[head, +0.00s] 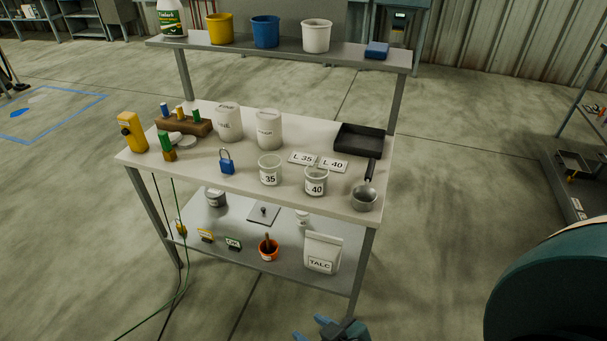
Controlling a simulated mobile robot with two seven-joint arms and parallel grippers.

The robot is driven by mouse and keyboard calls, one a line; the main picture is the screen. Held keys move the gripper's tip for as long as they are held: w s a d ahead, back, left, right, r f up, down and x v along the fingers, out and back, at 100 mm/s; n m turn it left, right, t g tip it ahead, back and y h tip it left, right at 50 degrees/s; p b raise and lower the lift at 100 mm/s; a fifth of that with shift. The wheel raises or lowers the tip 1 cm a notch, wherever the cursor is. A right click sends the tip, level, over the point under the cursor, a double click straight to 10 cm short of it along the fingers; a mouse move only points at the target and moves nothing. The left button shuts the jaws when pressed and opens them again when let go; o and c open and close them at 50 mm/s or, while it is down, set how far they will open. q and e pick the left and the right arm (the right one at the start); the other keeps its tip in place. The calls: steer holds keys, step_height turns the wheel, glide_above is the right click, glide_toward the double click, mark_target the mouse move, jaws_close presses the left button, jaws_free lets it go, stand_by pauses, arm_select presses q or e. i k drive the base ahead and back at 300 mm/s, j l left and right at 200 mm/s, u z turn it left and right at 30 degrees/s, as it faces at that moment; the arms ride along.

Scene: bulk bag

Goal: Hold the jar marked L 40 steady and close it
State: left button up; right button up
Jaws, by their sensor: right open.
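The jar marked 40 (316,182) stands upright and open-topped near the front right edge of the table. A flat card marked L 40 (333,165) lies just behind it. A similar jar marked 35 (269,170) stands to its left, with a card marked L 35 (302,158) behind. Pale round discs that look like lids (187,142) lie at the left of the table, by the wooden block. My right gripper (310,329) shows at the bottom edge with blue fingertips, open, apart from the table and well short of the jar. My left gripper is out of view.
The lower shelf (330,279) holds a talc bag (322,252).

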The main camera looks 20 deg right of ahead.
mark_target(316, 172)
steer(key=i+u, duration=0.3)
steer(key=i, duration=0.15)
steer(key=i+l+u, duration=0.25)
steer(key=i, duration=0.15)
steer(key=i+l+u, duration=0.3)
steer(key=i+j, duration=0.05)
steer(key=i, duration=0.05)
